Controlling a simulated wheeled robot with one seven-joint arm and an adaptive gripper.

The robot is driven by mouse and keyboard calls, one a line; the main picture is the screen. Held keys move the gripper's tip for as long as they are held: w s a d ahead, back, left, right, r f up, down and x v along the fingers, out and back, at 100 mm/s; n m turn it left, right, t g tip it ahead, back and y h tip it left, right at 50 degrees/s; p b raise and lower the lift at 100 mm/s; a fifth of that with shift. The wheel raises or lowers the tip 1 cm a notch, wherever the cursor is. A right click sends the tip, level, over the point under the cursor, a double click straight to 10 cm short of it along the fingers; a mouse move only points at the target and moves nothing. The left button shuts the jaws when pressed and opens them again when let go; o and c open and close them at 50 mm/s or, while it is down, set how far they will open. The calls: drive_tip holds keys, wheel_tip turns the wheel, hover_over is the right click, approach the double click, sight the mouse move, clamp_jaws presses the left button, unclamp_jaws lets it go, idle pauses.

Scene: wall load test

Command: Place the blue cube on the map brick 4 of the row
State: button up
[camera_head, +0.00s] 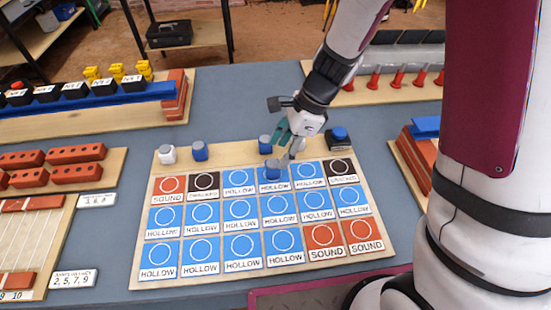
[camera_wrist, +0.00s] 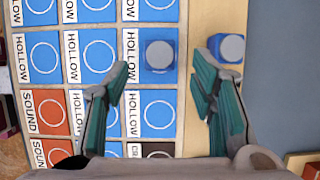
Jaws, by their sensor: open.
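The blue cube (camera_head: 273,171) with a grey disc on top sits on a blue HOLLOW tile, fourth from the left in the far row of the map board (camera_head: 240,287). In the wrist view the same cube (camera_wrist: 159,55) covers most of its tile, and the tile's label shows beside it. My gripper (camera_head: 287,146) is open just above this cube. In the wrist view its teal fingers (camera_wrist: 163,64) appear on either side of the cube, with gaps. I cannot tell whether the fingertips reach down to the cube's level.
A second blue cube (camera_head: 265,144) stands on the board's far margin; it shows beside the right finger (camera_wrist: 228,48). Further blocks there are white (camera_head: 167,154), blue (camera_head: 200,151) and blue on black (camera_head: 338,136). Brick trays (camera_head: 55,170) lie left; another stand (camera_head: 415,150) lies right.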

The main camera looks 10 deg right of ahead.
drive_tip(key=s+d+r+n+t+h, duration=0.1)
drive_tip(key=s+d+r+n, duration=0.3)
drive_tip(key=r, duration=0.4)
drive_tip(key=s+d+r+n, duration=0.1)
drive_tip(key=s+r+n, duration=0.4)
drive_tip(key=r, duration=0.4)
drive_tip(key=s+d+r+n+t+h, duration=0.1)
drive_tip(key=s+d+r+n, duration=0.1)
drive_tip(key=s, duration=0.4)
drive_tip(key=s+d+r+n+t+h, duration=0.1)
drive_tip(key=s+d+r+n+h, duration=0.1)
drive_tip(key=s+d+n, duration=0.2)
drive_tip(key=s+n, duration=0.2)
drive_tip(key=n, duration=0.1)
drive_tip(key=shift+s+d+r+h+p, duration=0.25)
drive_tip(key=shift+d+r+h+p, duration=0.05)
drive_tip(key=shift+d+r+p, duration=0.1)
